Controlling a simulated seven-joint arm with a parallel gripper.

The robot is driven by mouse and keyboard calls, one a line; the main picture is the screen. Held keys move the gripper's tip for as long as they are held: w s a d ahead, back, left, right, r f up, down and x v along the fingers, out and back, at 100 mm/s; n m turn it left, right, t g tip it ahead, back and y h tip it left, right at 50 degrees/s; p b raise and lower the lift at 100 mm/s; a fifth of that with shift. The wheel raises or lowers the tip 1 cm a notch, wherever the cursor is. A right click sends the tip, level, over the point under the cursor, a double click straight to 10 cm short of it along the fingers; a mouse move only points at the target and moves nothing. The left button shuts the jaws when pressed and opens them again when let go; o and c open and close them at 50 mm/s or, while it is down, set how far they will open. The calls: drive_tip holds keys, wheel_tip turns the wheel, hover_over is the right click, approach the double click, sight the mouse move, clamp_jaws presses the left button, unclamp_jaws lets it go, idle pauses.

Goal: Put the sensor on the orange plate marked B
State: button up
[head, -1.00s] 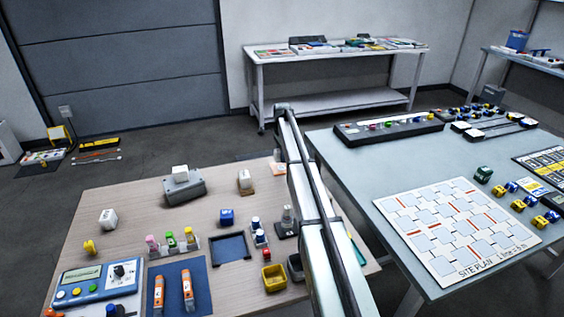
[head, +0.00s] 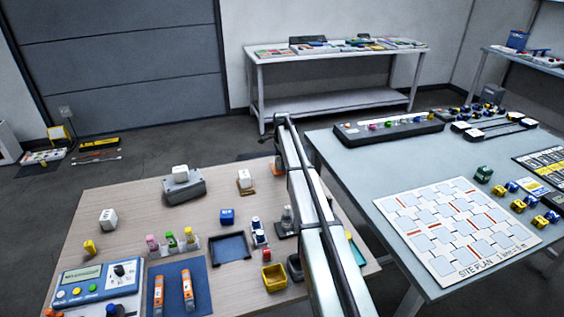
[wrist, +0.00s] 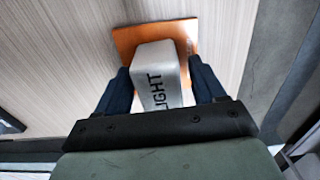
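In the wrist view, a pale grey-white sensor block (wrist: 155,62) with dark lettering ending in "IGHT" stands between the two dark blue fingers of my gripper (wrist: 160,77). An orange plate (wrist: 125,39) is directly beneath the block; no letter shows on its visible part. A narrow gap shows between the right finger and the block, so the fingers look open around it. In the head view, my arm hides the gripper and this block. A bit of orange plate (head: 277,169) shows beside the arm.
Another white block (head: 244,178) stands on a tan plate to the left. A white block sits on a grey box (head: 186,191) farther left. A blue tray (head: 231,247), vials, a yellow bin (head: 273,278) and a meter (head: 97,284) occupy the wooden table.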

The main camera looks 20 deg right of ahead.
wheel_tip(320, 180, up, 12)
drive_tip(key=shift+r, duration=0.2)
idle(0.7)
